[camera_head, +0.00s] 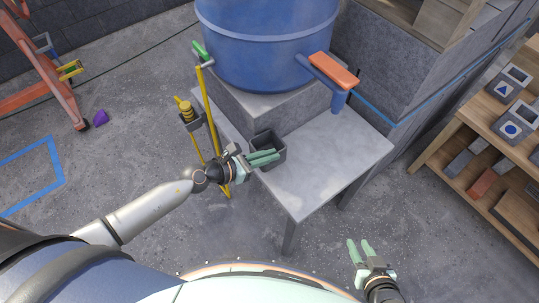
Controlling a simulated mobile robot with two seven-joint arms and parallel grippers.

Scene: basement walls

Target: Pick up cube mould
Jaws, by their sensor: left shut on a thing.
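A dark grey cube mould (270,142), open at the top, is at the left edge of the grey table. My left gripper (265,157) reaches in from the left with its pale green fingers at the mould and is shut on its near wall. Whether the mould touches the tabletop is hard to tell. My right gripper (361,250) is at the lower right, in front of the table, with its two green fingers apart and nothing between them.
The grey table (325,175) is bare on its right. A blue barrel (262,45) with an orange-handled tap (334,70) stands on a concrete block behind. Yellow rods (206,110) stand left of the table. Wooden shelves (470,120) hold more moulds at right.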

